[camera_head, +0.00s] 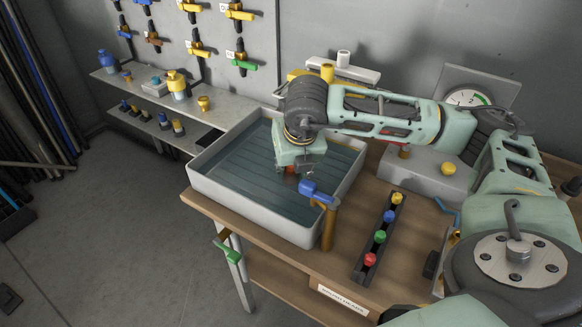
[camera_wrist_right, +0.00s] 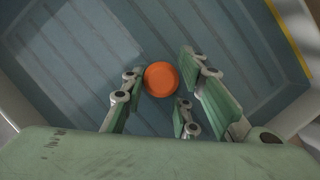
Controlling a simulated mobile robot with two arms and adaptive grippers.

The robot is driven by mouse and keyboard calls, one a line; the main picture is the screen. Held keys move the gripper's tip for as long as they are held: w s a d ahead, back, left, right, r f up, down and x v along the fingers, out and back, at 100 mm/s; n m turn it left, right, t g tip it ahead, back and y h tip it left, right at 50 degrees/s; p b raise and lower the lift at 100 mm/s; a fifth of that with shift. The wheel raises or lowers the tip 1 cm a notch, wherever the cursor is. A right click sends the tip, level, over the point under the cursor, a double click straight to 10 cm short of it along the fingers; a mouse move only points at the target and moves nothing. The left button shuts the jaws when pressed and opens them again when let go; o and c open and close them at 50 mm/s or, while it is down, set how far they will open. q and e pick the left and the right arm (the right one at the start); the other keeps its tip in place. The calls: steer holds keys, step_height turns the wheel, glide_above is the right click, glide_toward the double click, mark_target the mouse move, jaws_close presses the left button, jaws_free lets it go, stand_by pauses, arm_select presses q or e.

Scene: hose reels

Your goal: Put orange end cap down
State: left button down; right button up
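The orange end cap (camera_wrist_right: 162,78) is a round disc between the fingertips of my right gripper (camera_wrist_right: 160,82) in the right wrist view. Narrow gaps show between it and the finger pads, so the fingers look open around it. In the head view my right gripper (camera_head: 302,168) points down into the grey-walled tray (camera_head: 209,190) with the ribbed blue-grey floor. The cap is mostly hidden there by the gripper. I cannot tell for certain whether it touches the tray floor. My left gripper is not in view.
A blue-handled tap on a brass post (camera_head: 328,225) stands at the tray's front right corner, close to my gripper. A rack of coloured caps (camera_head: 375,240) and a gauge (camera_head: 467,98) are to the right. A shelf (camera_head: 150,98) with fittings is at the back left.

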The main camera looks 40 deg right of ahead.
steer(key=o, duration=0.3)
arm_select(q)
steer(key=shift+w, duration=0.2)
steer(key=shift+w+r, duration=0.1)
arm_select(e)
steer(key=shift+r, duration=0.1)
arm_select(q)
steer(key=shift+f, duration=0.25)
arm_select(e)
steer(key=v, duration=1.2)
